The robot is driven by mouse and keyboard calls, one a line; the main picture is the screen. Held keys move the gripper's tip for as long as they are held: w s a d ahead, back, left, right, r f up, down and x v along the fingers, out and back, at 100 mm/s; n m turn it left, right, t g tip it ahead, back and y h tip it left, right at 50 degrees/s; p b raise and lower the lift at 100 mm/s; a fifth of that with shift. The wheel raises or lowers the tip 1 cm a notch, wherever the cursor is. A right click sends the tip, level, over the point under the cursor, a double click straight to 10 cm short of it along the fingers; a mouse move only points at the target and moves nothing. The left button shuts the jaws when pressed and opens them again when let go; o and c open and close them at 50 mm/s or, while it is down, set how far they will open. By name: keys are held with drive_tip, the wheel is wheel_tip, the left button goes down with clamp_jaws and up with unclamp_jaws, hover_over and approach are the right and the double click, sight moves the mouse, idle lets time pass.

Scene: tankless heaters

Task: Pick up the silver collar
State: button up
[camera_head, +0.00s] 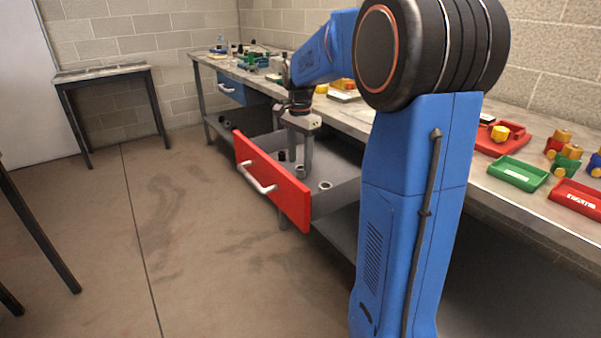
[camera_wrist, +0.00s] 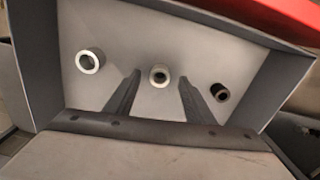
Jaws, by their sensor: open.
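Three small round pieces lie apart on the grey floor of the open drawer. In the wrist view, a wide silver ring (camera_wrist: 90,61) is at left, a smaller pale metal ring (camera_wrist: 158,75) is in the middle, and a dark piece (camera_wrist: 220,92) is at right. I cannot tell for certain which silver ring is the collar. My gripper (camera_wrist: 160,78) is open, pointing down into the drawer, with the middle ring showing between its fingertips. In the head view, my gripper (camera_head: 301,166) reaches into the drawer; one silver ring (camera_head: 325,185) shows beside it.
The drawer's red front (camera_head: 270,183) with a white handle and its grey side walls surround the gripper.

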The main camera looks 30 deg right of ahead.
sight(300, 168)
drive_tip(key=shift+f, duration=1.05)
drive_tip(key=c, duration=1.2)
drive_tip(key=shift+o, duration=0.2)
wheel_tip(300, 168, up, 10)
